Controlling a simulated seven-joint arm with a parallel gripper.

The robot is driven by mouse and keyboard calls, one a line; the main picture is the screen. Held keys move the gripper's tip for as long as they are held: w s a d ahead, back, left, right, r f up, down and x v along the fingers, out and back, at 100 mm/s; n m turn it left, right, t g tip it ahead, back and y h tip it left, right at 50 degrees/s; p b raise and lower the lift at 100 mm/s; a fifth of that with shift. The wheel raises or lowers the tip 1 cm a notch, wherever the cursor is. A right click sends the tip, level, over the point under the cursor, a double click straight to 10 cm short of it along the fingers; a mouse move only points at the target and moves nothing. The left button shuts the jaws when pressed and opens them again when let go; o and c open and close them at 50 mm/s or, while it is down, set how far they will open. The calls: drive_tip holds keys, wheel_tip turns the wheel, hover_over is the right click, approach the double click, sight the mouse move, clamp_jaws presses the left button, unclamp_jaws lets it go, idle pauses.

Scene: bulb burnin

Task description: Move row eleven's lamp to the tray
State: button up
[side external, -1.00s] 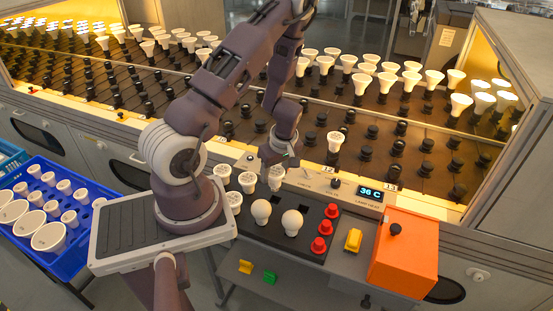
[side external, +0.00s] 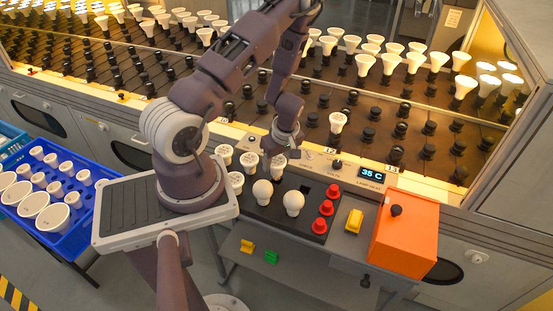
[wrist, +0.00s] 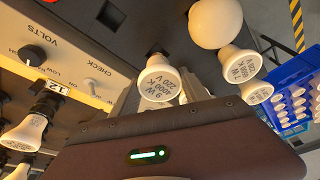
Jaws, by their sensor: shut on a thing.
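My gripper (side external: 279,150) points down above the back edge of the dark test board (side external: 262,213) and is shut on a white reflector lamp (side external: 277,163).
Several white lamps (side external: 249,160) stand left of my gripper. Two round bulbs (side external: 262,192) stand on the board in front, beside red buttons (side external: 321,224). An orange box (side external: 404,240) is at the right. A lamp (side external: 337,122) stands in the rack behind label 12.

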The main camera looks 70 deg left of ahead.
drive_tip(key=shift+f, duration=1.4)
drive_tip(key=o, duration=1.5)
drive_tip(key=shift+c, duration=0.2)
drive_tip(key=v, duration=0.7)
